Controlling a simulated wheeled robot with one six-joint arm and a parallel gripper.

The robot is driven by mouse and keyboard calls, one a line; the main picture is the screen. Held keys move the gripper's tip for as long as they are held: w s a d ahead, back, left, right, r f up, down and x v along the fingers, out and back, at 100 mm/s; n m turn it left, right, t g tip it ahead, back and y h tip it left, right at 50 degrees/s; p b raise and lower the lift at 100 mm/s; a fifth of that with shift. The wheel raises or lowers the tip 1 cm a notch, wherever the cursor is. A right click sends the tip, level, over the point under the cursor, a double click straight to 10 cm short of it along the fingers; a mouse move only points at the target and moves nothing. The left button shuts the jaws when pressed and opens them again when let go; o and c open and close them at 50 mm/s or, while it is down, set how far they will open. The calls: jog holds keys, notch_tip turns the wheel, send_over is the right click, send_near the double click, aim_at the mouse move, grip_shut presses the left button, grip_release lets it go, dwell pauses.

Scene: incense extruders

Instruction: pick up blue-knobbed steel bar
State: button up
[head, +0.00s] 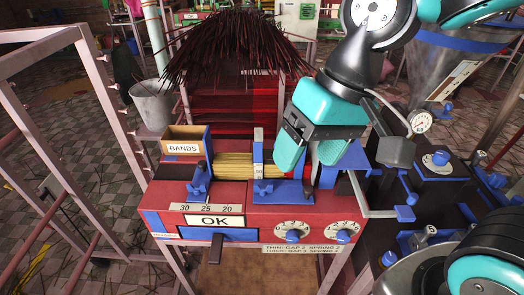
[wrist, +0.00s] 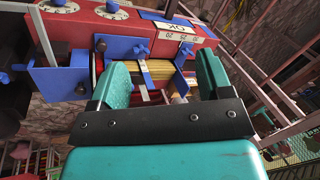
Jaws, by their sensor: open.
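A grey steel bar (head: 258,150) lies across a bundle of tan sticks (head: 234,164) on the red machine. Its near end meets a blue knob (head: 263,188) over a blue plate. My gripper (head: 311,165) is open, with its teal fingers just right of the bar and above the machine top. In the wrist view my gripper (wrist: 163,64) has one finger on each side of the picture. The bar (wrist: 146,88) and the sticks (wrist: 178,84) show in the gap between the fingers. Nothing is held. The fingers hide part of the machine top.
A box labelled BANDS (head: 185,143) stands left of the sticks, with another blue knob (head: 199,188) near it. A dark machine with a gauge (head: 419,122) crowds the right. Pink metal frames (head: 95,90) rise at left.

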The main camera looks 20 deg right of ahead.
jog(key=w+d+m+h+p, duration=0.1)
jog(key=w+d+m+p, duration=0.15)
jog(key=w+m, duration=0.85)
jog(key=w+d+m+h+p, duration=0.1)
jog(key=w+d+m, duration=0.3)
jog(key=w+m, duration=0.65)
jog(key=f, duration=0.4)
jog(key=s+a+f+m+p, duration=0.1)
jog(key=f, duration=0.3)
jog(key=f+m+p, duration=0.1)
jog(key=f, duration=0.3)
jog(key=shift+s+a+f, duration=0.1)
jog(key=shift+s+a, duration=0.05)
jog(key=shift+a, duration=0.15)
jog(key=f, duration=0.2)
jog(key=a+f+p, duration=0.1)
jog(key=f, duration=0.2)
jog(key=shift+c, duration=0.2)
grip_shut()
